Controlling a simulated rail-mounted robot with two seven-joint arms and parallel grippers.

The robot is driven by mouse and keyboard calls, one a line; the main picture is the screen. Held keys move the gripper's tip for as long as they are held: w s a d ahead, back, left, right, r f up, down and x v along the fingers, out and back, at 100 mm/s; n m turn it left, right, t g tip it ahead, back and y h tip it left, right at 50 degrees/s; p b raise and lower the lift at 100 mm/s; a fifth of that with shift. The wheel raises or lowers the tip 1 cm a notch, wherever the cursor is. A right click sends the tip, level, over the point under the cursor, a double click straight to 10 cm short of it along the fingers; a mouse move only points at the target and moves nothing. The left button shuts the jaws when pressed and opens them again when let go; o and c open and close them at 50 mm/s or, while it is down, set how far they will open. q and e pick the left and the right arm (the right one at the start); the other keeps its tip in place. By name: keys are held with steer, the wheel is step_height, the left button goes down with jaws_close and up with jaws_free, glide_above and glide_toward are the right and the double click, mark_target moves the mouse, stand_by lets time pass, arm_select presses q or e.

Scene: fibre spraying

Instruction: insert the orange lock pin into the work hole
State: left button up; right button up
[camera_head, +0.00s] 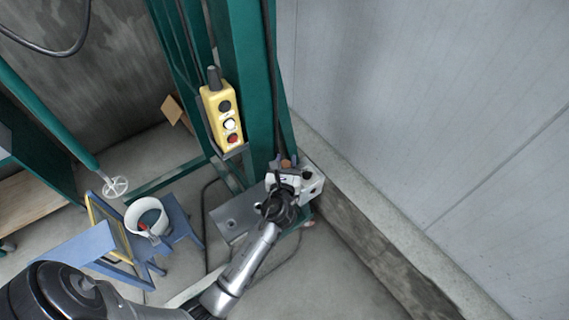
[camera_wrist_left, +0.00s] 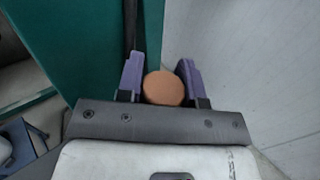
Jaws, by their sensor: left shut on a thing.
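The orange lock pin shows in the left wrist view as a round orange end (camera_wrist_left: 163,88) between the two purple fingers of my left gripper (camera_wrist_left: 161,80). The left gripper is shut on it. In the head view my left gripper (camera_head: 286,166) is beside the foot of the green post, and only a small brownish-orange bit of the pin shows there. The work hole is not clearly visible in either view; the gripper and post may hide it. My right gripper is not in view.
The green post (camera_head: 258,90) carries a yellow control box (camera_head: 222,118) with buttons. A grey base plate (camera_head: 236,212) lies at its foot. A blue stool (camera_head: 180,222) with a white bucket (camera_head: 133,214) stands at left. A grey wall (camera_head: 420,100) and low concrete ledge (camera_head: 372,232) bound the right.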

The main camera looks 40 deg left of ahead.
arm_select(q)
steer(key=shift+s+d+m+h, duration=0.1)
steer(key=shift+s+m+h, duration=0.2)
steer(key=shift+s, duration=0.3)
steer(key=shift+w, duration=0.2)
steer(key=shift+r+p, duration=0.1)
steer(key=shift+p, duration=0.25)
step_height(320, 180, down, 3)
steer(key=b, duration=0.2)
steer(key=shift+b, duration=0.35)
steer(key=shift+f+b, duration=0.95)
steer(key=shift+f, duration=0.5)
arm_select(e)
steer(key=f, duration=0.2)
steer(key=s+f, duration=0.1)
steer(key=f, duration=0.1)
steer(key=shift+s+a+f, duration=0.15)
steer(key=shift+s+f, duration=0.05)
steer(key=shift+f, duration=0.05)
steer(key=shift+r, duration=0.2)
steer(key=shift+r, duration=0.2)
